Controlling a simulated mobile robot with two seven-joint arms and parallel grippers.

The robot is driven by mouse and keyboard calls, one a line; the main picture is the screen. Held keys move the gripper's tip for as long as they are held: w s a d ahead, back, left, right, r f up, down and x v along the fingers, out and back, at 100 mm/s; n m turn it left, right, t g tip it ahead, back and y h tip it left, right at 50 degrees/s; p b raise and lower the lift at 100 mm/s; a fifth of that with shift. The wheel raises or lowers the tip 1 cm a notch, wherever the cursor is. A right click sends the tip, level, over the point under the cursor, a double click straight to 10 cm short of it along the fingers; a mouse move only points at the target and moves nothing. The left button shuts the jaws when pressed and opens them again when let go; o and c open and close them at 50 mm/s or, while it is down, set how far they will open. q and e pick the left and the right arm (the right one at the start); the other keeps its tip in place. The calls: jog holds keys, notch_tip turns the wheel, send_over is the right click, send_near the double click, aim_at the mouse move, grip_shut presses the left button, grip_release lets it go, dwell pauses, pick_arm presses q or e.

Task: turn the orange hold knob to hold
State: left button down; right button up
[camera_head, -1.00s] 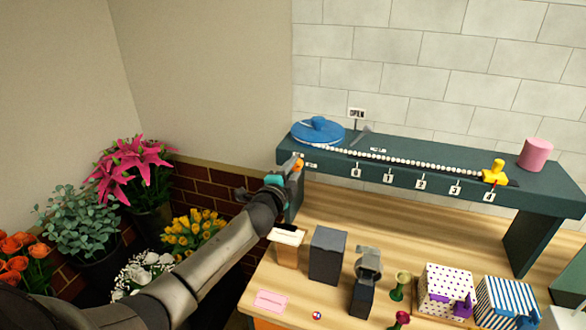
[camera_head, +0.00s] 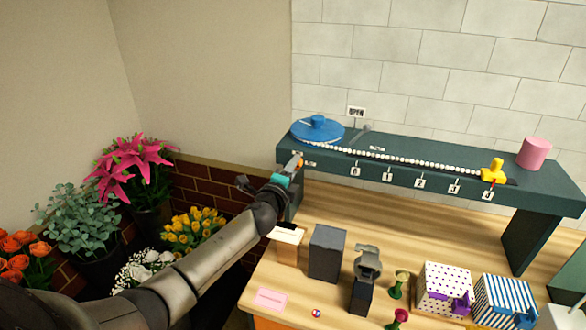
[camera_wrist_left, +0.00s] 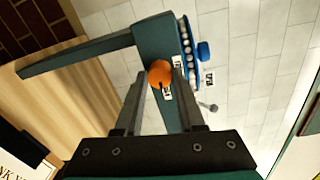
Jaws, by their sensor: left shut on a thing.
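The orange hold knob (camera_wrist_left: 160,74) sits on the front face of the dark green raised shelf (camera_head: 430,172), near its left end. My left gripper (camera_wrist_left: 161,82) is shut on the knob, one finger on each side of it in the left wrist view. In the head view the left gripper (camera_head: 292,168) is at the shelf's left end and mostly covers the knob (camera_head: 299,161). Small white labels sit beside the knob; I cannot read which setting it points to. My right gripper is not in view.
A blue round dial (camera_head: 318,130) stands on the shelf with a beaded string running right to a yellow slider (camera_head: 493,170). A pink cylinder (camera_head: 534,153) is at the right. Boxes (camera_head: 328,253) stand on the wooden table below. Flowers (camera_head: 193,234) fill the left.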

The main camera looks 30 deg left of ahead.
pick_arm(q)
jog(key=c, duration=0.5)
grip_release()
jog(key=shift+v, duration=7.6)
jog(key=shift+a+f, duration=0.1)
jog(key=shift+f, duration=0.05)
